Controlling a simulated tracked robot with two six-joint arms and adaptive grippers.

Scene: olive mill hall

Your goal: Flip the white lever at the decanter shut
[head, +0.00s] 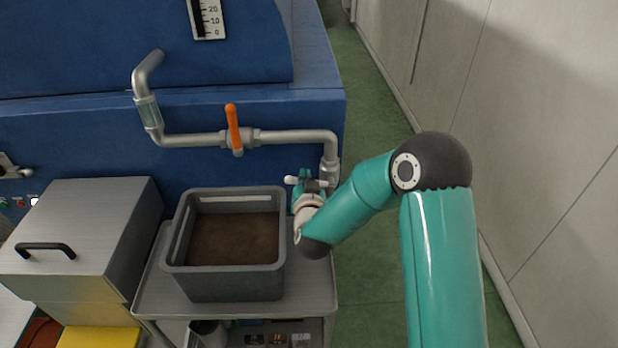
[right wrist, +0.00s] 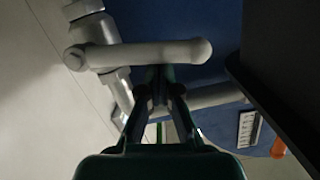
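The white lever (head: 292,180) sits on a fitting at the lower end of the grey pipe, at the right end of the blue decanter (head: 240,165). In the right wrist view the lever (right wrist: 160,53) lies across the picture, with its pivot at the left. My right gripper (head: 308,184) is at the lever. In the right wrist view its fingers (right wrist: 160,90) reach to the lever's edge. The lever hides their tips, so I cannot tell whether they touch it or how far apart they are. My left gripper is out of view.
An orange-handled valve (head: 234,130) sits on the pipe to the left. Below it, a grey crate (head: 225,283) of brown paste stands on a cart (head: 318,290). A metal box (head: 75,230) stands at the left. The green floor (head: 375,150) along the right wall is free.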

